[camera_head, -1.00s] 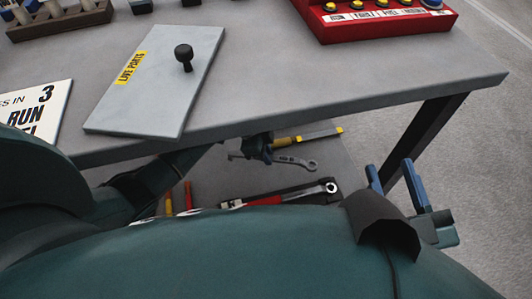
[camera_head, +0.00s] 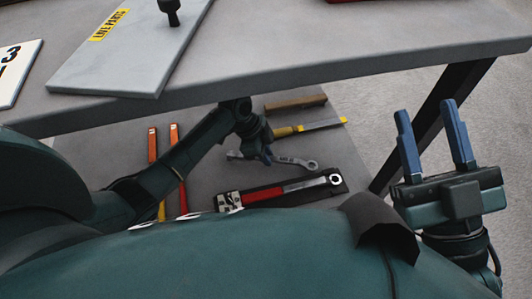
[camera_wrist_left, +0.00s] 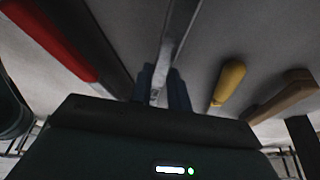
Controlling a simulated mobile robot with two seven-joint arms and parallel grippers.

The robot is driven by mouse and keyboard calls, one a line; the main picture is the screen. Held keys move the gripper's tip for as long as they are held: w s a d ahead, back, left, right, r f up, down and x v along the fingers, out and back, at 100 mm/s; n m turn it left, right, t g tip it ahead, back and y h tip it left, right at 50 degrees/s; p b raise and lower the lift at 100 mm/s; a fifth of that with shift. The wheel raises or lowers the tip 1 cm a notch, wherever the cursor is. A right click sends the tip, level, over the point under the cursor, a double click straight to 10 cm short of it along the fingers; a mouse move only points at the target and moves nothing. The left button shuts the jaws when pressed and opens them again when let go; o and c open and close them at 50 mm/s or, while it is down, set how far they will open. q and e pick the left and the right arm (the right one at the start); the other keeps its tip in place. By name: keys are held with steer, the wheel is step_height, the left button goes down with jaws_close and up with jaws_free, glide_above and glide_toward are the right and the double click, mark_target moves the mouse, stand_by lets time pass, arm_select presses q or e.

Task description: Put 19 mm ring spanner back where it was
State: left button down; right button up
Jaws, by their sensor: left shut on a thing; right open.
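The grey steel ring spanner (camera_head: 296,163) is over the lower shelf (camera_head: 318,205), under the table top. My left gripper (camera_head: 265,155) reaches under the table edge and is shut on the spanner's shank. The spanner lies crosswise, with a ring end showing to the right of the fingers. In the left wrist view the spanner (camera_wrist_left: 180,25) runs away from between the blue fingers of the left gripper (camera_wrist_left: 165,75). Whether it touches the shelf I cannot tell. My right gripper (camera_head: 427,112) is open and empty, right of the shelf, fingers pointing up.
A yellow-handled file (camera_head: 305,128) and a wooden-handled tool (camera_head: 296,104) lie beyond. Red-and-yellow tools (camera_head: 175,150) lie left. The table top (camera_head: 330,55) overhangs; its dark leg (camera_head: 432,125) stands right.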

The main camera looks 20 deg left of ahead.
arm_select(q)
steer(key=shift+f, duration=0.3)
arm_select(e)
steer(key=shift+f, duration=0.2)
arm_select(q)
steer(key=c, duration=1.3)
jaws_free()
steer(key=shift+o, duration=0.2)
steer(key=shift+f, duration=0.1)
steer(key=shift+p+v, duration=0.6)
steer(key=shift+v, duration=0.5)
steer(key=p+v, duration=0.3)
steer(key=v, duration=0.2)
steer(key=shift+r, duration=0.4)
steer(key=shift+p+v, duration=1.05)
steer(key=shift+v, duration=1.05)
arm_select(e)
steer(key=shift+s+f+m+g+h, duration=0.3)
steer(key=shift+f+m+g+h, duration=0.25)
steer(key=shift+f+m+h, duration=0.35)
steer(key=shift+s+f+m+g+h, duration=0.25)
steer(key=shift+f+m+g+h, duration=0.4)
steer(key=shift+f+h, duration=0.45)
arm_select(q)
steer(key=shift+a, duration=0.1)
arm_select(e)
steer(key=shift+f, duration=0.1)
